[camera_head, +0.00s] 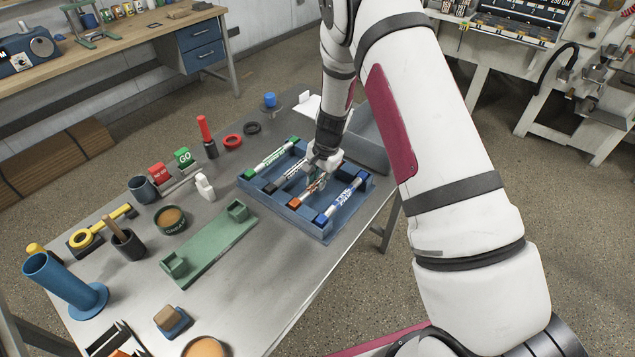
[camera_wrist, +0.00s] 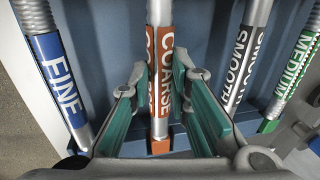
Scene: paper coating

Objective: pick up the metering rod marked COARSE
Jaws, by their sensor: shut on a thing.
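The COARSE metering rod (camera_wrist: 160,75) is a silver rod with an orange label and an orange end block. It lies in the blue rack (camera_head: 318,228), between the blue-labelled FINE rod (camera_head: 341,200) and the black-labelled SMOOTH rod (camera_head: 290,175). The green-labelled MEDIUM rod (camera_head: 270,157) lies at the rack's far left side. My gripper (camera_wrist: 157,82) has its teal-padded fingers on either side of the COARSE rod and is shut on it at the label. In the head view my gripper (camera_head: 320,170) is low over the rack and hides part of the COARSE rod (camera_head: 307,194).
The rack stands on a grey metal table (camera_head: 235,285). A green cradle (camera_head: 207,245) is to its left, with a white bottle (camera_head: 204,187) and cups beyond. A grey bin (camera_head: 368,140) is close behind my gripper. The neighbouring rods are close on both sides.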

